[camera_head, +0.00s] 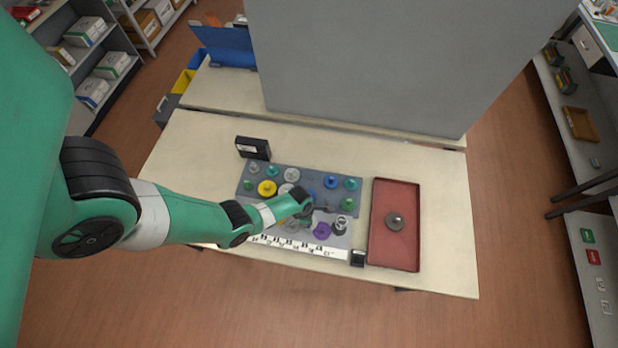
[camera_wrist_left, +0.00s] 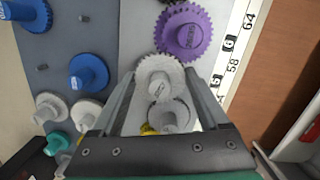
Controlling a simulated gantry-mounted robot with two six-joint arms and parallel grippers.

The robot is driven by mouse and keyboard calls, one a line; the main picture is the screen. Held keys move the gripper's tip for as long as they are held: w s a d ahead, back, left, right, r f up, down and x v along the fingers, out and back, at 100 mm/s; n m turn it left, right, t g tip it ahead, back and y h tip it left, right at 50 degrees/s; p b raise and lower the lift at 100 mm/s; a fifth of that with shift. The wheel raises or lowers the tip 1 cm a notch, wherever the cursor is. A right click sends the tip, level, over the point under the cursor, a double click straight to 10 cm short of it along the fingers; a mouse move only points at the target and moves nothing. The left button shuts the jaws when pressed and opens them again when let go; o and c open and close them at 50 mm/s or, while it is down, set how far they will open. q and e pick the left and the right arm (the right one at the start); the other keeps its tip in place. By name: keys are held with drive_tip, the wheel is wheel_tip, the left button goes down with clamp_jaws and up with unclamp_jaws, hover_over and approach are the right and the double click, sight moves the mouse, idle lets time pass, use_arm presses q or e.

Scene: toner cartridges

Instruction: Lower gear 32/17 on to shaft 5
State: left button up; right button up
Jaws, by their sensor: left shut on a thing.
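My left gripper (camera_head: 308,209) is over the grey board (camera_head: 258,206) in the head view. In the left wrist view its two fingers (camera_wrist_left: 159,74) are shut on a pale toothed gear (camera_wrist_left: 158,76). A mark on the gear's hub is too small to read. A grey round part (camera_wrist_left: 172,114) shows just below it, between the fingers; I cannot tell whether they touch. A purple gear (camera_wrist_left: 184,33) is close beyond the held gear, and also shows in the head view (camera_head: 321,231). Shaft 5 cannot be picked out. My right gripper is not in view.
Several gears stand around on the board, among them yellow (camera_head: 267,187) and blue (camera_head: 331,181) ones. A numbered white strip (camera_head: 300,247) runs along its front. A red tray (camera_head: 409,193) with a grey round part (camera_head: 395,221) is right. A black box (camera_head: 253,148) stands behind.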

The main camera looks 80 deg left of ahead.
use_arm(q)
drive_tip(key=shift+f, duration=0.25)
drive_tip(key=o, duration=1.2)
